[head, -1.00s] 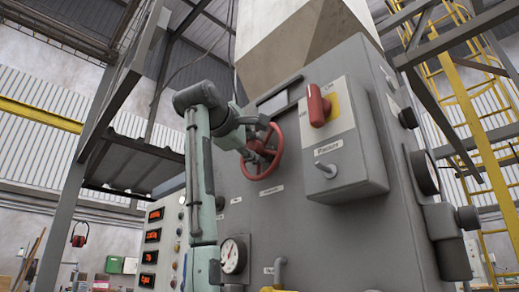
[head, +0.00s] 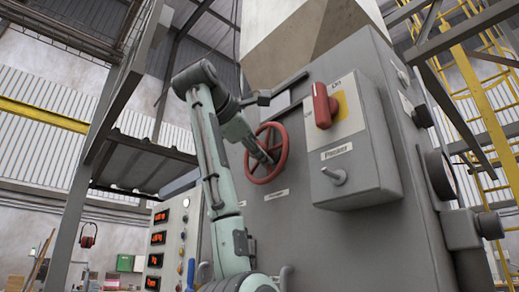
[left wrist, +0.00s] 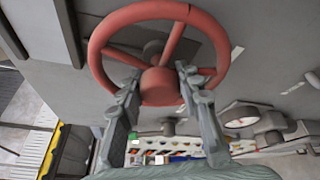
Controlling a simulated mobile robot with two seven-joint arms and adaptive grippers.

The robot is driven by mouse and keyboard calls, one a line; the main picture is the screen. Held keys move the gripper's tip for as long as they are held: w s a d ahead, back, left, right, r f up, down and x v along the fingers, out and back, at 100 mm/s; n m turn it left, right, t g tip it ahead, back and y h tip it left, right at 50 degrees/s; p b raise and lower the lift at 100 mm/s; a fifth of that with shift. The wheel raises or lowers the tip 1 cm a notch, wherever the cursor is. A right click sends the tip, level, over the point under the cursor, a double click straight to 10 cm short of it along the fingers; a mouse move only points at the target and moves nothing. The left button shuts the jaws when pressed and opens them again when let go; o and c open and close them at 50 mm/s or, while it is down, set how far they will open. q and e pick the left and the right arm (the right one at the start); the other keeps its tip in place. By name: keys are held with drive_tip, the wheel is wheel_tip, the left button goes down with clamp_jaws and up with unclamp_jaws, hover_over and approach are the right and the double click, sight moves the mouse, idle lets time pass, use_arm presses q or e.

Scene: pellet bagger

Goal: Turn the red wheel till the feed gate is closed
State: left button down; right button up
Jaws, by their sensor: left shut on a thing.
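The red wheel (head: 283,140) is mounted upright on the front of the grey machine cabinet, left of a grey switch box. In the left wrist view the wheel's rim (left wrist: 222,62), spokes and hub show close up. My left gripper (head: 266,158) reaches the wheel from its left and front. In the left wrist view the gripper (left wrist: 160,80) has one finger on each side of the hub region, shut on the wheel. The exact contact is partly hidden by the fingers. The feed gate cannot be made out. My right gripper is not in view.
The switch box (head: 358,165) with a red handle (head: 323,106) sticks out right of the wheel. A panel with red displays (head: 157,238) stands at lower left. A round gauge (left wrist: 240,118) shows below right of the wheel. Steel posts and a yellow ladder (head: 478,95) flank the machine.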

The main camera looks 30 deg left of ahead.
use_arm(q)
drive_tip(key=c, duration=1)
unclamp_jaws()
drive_tip(key=shift+c, duration=0.2)
drive_tip(key=shift+s, duration=0.1)
drive_tip(key=s+r, duration=0.1)
drive_tip(key=s, duration=1)
drive_tip(key=shift+s+d+r, duration=0.2)
drive_tip(key=shift+s+d, duration=0.05)
drive_tip(key=shift+s, duration=0.15)
